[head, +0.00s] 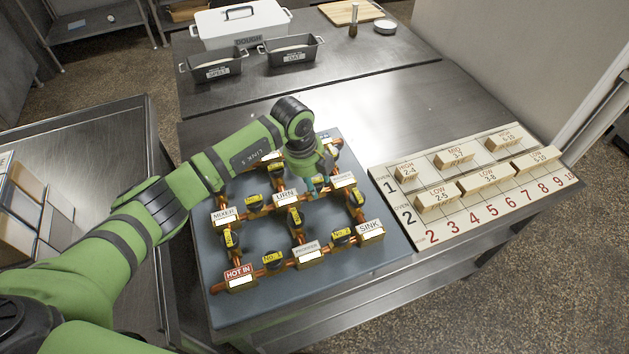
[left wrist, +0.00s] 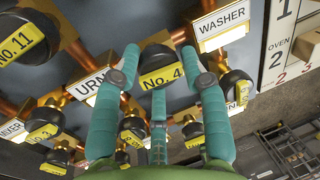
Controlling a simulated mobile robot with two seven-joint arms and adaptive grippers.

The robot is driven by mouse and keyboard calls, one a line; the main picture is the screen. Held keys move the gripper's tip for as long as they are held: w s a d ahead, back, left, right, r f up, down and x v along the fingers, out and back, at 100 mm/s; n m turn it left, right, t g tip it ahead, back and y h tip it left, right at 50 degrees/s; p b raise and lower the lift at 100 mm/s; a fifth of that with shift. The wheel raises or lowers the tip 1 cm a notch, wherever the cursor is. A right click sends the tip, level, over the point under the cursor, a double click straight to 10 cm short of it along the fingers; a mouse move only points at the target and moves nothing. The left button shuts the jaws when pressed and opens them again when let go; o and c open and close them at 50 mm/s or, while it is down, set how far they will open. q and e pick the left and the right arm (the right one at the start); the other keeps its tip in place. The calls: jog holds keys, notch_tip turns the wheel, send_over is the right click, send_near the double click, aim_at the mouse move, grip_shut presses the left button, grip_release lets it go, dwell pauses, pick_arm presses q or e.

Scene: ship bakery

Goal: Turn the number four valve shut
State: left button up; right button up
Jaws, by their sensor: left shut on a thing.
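The number four valve (left wrist: 160,75) is a dark knob with a yellow "No. 4" label, on the copper pipe between the URN block (left wrist: 90,86) and the WASHER block (left wrist: 222,24). My left gripper (left wrist: 160,68) has its teal fingers around this knob, one on each side and one below, and is shut on it. The label faces up between the fingers. In the head view my left gripper (head: 316,180) reaches down onto the pipe board (head: 225,303), and my arm and fingers mostly hide the valve there. My right gripper is not in view.
Several other labelled valves stand close around, including No. 11 (left wrist: 22,42) and No. 3 (left wrist: 43,132). An oven schedule board (head: 490,205) with wooden blocks lies to the right. A white dough box (head: 240,22) and tins stand at the back.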

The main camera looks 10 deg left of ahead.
pick_arm(q)
jog(key=m+b, duration=0.3)
jog(key=b, duration=0.1)
jog(key=m+g+b, duration=0.1)
jog(key=m+b, duration=0.3)
jog(key=m+g+b, duration=0.1)
jog(key=m+b, duration=0.3)
jog(key=shift+w+a+f, duration=0.15)
jog(key=shift+a+f, duration=0.05)
jog(key=shift+f, duration=0.1)
jog(key=m+b, duration=0.2)
jog(key=m, duration=0.1)
jog(key=shift+r+g, duration=0.1)
jog(key=shift+g, duration=0.3)
jog(key=shift+r+m+g+b, duration=0.1)
jog(key=shift+m+g+b, duration=0.2)
jog(key=shift+m+b, duration=0.85)
jog(key=shift+m, duration=0.45)
jog(key=shift+w, duration=0.1)
jog(key=o, duration=1.1)
jog(key=shift+c, duration=0.2)
